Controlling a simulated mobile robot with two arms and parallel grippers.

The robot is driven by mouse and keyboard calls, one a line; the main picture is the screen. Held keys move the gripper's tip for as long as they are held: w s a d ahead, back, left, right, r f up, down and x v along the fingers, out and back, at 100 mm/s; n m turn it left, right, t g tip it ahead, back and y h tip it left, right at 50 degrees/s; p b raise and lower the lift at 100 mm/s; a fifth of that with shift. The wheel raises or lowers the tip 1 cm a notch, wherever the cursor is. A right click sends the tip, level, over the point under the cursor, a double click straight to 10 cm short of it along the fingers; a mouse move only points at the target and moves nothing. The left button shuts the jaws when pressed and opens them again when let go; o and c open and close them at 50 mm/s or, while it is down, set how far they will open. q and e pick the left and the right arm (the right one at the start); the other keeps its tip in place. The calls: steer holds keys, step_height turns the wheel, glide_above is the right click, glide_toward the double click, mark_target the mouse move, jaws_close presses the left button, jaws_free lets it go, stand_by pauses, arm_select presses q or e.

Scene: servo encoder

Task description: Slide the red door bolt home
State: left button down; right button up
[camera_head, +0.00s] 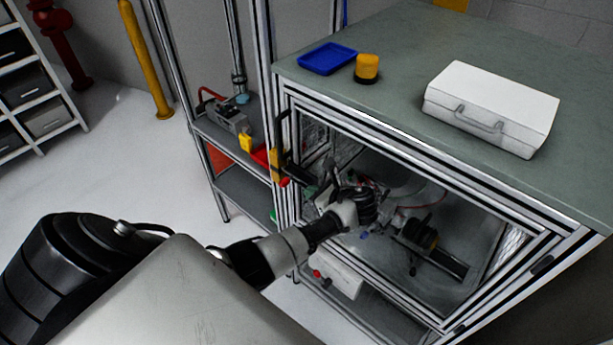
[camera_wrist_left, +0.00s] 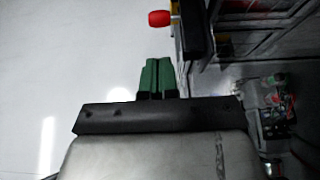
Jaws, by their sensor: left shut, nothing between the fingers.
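The red bolt knob (camera_head: 284,181) shows at the left front post of the framed cabinet, below the black door handle (camera_head: 283,130). In the left wrist view the red knob (camera_wrist_left: 159,18) is a short rounded cylinder beyond the fingertips, with a visible gap to them. My left gripper (camera_head: 311,190) is in front of the cabinet door, just right of the knob, with its green fingers pointing toward it. In the wrist view these green fingers (camera_wrist_left: 157,66) are together and empty. The bolt's shaft and its seat cannot be made out. My right gripper is in neither view.
The cabinet top (camera_head: 400,120) carries a blue tray (camera_head: 327,58), a yellow-and-black cylinder (camera_head: 367,68) and a white case (camera_head: 492,107). A grey shelf rack (camera_head: 240,190) with several parts stands left of the cabinet. The floor (camera_head: 120,170) farther left is largely clear.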

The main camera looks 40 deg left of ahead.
arm_select(q)
steer(key=shift+b+v, duration=0.55)
steer(key=shift+v, duration=2.35)
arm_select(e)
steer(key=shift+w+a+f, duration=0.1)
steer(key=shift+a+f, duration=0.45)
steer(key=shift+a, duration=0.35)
arm_select(q)
steer(key=shift+r, duration=0.1)
